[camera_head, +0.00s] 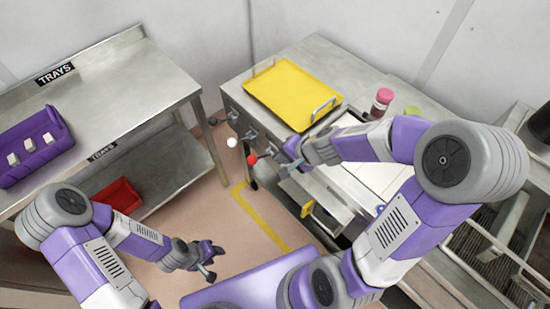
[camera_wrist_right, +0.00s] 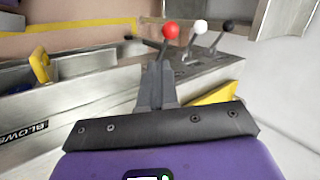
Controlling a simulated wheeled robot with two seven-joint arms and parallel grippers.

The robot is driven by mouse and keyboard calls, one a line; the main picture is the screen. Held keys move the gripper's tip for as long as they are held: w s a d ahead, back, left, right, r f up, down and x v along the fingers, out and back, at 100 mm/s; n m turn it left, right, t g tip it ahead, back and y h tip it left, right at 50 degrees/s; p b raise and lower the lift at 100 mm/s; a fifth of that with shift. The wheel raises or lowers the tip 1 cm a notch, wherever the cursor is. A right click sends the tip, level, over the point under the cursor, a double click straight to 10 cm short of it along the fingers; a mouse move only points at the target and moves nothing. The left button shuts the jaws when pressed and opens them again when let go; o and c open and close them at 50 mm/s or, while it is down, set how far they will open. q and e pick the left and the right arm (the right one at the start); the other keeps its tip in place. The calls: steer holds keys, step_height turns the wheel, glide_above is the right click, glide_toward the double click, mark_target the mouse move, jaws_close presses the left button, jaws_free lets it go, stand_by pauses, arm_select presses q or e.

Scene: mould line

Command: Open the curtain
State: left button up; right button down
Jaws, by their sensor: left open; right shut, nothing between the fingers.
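Three ball-topped levers stick out from the front of the steel counter. The red-knobbed lever (camera_head: 251,159) is nearest my right gripper, then the white-knobbed lever (camera_head: 232,142), then the black-knobbed lever (camera_head: 212,121). In the right wrist view the red knob (camera_wrist_right: 171,31), white knob (camera_wrist_right: 200,27) and black knob (camera_wrist_right: 228,25) stand in a row beyond the fingers. My right gripper (camera_head: 284,158) is shut and empty, just right of the red knob; contact cannot be told. My left gripper (camera_head: 212,259) is open and empty, low over the floor. I make out no curtain.
A yellow tray (camera_head: 292,93) and a pink-lidded jar (camera_head: 382,101) stand on the counter. At left, a steel table (camera_head: 130,80) bears a purple bin (camera_head: 62,128) with white blocks. A red bin (camera_head: 119,196) sits on its lower shelf. The floor between is clear.

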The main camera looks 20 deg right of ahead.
steer(key=b, duration=0.5)
glide_toward(255, 162)
step_height(255, 162, down, 3)
steer(key=shift+w+a+f+b, duration=0.15)
steer(key=shift+w+a+f, duration=0.2)
steer(key=shift+w, duration=0.25)
steer(key=shift+w+a+f+b, duration=0.25)
steer(key=shift+w+f, duration=0.2)
steer(key=shift+w, duration=0.15)
steer(key=shift+w+a+f+b, duration=0.1)
steer(key=shift+w+a+f, duration=0.3)
steer(key=shift+w, duration=0.15)
